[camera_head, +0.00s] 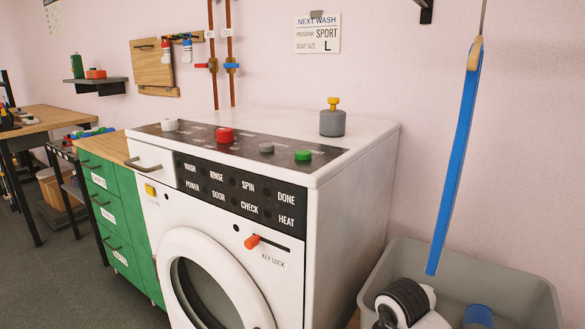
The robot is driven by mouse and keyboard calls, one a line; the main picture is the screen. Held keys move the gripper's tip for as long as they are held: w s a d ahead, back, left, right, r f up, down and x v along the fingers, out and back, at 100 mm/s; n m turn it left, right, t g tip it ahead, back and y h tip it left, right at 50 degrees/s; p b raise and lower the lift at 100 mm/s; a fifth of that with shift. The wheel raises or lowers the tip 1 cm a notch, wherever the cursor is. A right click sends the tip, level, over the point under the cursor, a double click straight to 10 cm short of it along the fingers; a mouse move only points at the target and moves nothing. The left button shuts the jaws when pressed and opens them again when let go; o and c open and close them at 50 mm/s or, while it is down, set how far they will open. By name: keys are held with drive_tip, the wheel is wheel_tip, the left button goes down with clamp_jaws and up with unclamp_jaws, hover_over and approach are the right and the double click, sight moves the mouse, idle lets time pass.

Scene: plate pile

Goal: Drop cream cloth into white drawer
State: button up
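The white drawer (151,158) is at the upper left of the white washing machine's front. It has a bar handle and looks shut. No cream cloth can be made out in this view. A black and white jointed part, which looks like part of my arm, shows at the lower right in front of the grey bin. My gripper's fingers are not visible.
The washing machine (345,235) has knobs on top, a grey weight (332,122) and a red key lever (252,241). A grey bin (520,283) stands to its right, with a blue object (478,315) there. A blue strap (456,160) hangs above. Green drawers (118,215) stand left.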

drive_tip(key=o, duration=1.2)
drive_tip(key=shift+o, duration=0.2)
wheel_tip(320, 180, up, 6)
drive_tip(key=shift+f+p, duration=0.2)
drive_tip(key=shift+p, duration=0.65)
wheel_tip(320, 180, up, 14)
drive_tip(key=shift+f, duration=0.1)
